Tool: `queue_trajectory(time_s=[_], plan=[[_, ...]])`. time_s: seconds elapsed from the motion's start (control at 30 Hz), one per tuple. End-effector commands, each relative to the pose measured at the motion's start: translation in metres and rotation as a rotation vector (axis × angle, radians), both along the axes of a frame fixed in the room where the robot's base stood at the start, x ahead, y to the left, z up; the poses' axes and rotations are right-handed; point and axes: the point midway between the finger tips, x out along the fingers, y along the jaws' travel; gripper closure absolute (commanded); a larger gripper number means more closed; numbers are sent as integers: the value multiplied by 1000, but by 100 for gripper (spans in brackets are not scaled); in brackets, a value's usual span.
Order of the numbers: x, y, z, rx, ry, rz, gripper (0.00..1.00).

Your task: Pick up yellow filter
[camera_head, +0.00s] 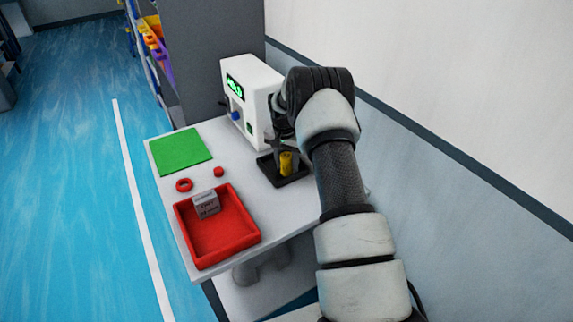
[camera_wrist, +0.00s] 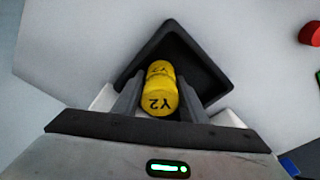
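The yellow filter (camera_wrist: 162,92) is a small yellow cylinder with "Y2" printed on it. It is at the black square tray (camera_wrist: 203,62) and also shows in the head view (camera_head: 286,163), above the black tray (camera_head: 292,178). My gripper (camera_wrist: 160,82) points down at the tray, with one dark finger on each side of the filter. The fingers look open, with narrow gaps beside the filter; contact is hard to tell. In the head view my wrist and arm hide part of the gripper.
A white device (camera_head: 252,92) with a green display stands behind the tray. A red bin (camera_head: 226,243) holding a grey labelled piece (camera_head: 205,204), a green mat (camera_head: 180,151), a red ring (camera_head: 184,185) and a small red piece (camera_head: 219,172) are to the left. A wall is at right.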

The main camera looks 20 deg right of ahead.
Motion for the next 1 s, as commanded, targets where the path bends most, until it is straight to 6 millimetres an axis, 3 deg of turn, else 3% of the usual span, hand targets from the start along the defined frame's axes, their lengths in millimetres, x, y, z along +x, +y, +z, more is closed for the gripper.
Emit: queue_trajectory(time_s=[0.13,0.3,0.57,1.0], plan=[[0,0,1,-1,-1,0,63],[0,0,1,-1,-1,0,90],[1,0,4,-1,-2,0,94],[1,1,81,-1,-3,1,94]])
